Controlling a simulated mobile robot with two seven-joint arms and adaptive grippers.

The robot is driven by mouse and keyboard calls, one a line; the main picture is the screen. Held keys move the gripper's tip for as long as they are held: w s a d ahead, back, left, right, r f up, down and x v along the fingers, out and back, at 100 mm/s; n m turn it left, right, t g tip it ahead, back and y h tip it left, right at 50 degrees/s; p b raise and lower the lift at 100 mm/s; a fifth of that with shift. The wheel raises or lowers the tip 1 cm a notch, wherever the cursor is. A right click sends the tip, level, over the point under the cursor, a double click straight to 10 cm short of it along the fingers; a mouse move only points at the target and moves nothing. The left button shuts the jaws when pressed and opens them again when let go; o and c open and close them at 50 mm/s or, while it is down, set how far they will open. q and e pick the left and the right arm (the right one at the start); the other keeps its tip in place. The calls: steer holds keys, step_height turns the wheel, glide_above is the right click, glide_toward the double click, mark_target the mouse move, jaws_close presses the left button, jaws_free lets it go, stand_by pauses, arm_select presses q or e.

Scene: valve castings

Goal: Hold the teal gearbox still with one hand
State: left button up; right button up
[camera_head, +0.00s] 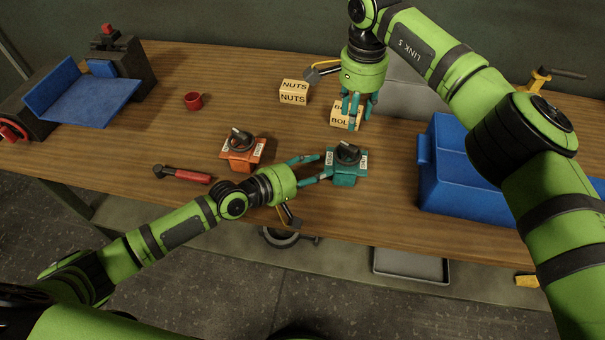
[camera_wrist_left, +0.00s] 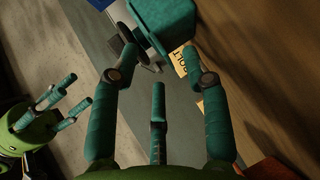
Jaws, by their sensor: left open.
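The teal gearbox (camera_head: 344,179) stands on the wooden table, with a dark knob on top and white labels at its sides. My left gripper (camera_head: 324,168) is open at the gearbox's left side. Its fingertips are close to the body; I cannot tell if they touch. In the left wrist view the gearbox (camera_wrist_left: 166,22) shows at the top, ahead of the spread fingers (camera_wrist_left: 160,60). My right gripper (camera_head: 358,110) hangs above the bolts box (camera_head: 340,121) with its fingers apart and nothing seen between them. It also shows in the left wrist view (camera_wrist_left: 65,108).
An orange gearbox (camera_head: 240,159) stands left of the teal one. A red-handled tool (camera_head: 190,176), a red cup (camera_head: 193,101) and a nuts box (camera_head: 293,97) lie further left and back. A blue bin (camera_head: 460,190) stands to the right. The table's front edge is close to my left arm.

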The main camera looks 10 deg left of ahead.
arm_select(q)
steer(key=shift+x, duration=1.25)
jaws_close()
steer(key=shift+s+f, duration=0.1)
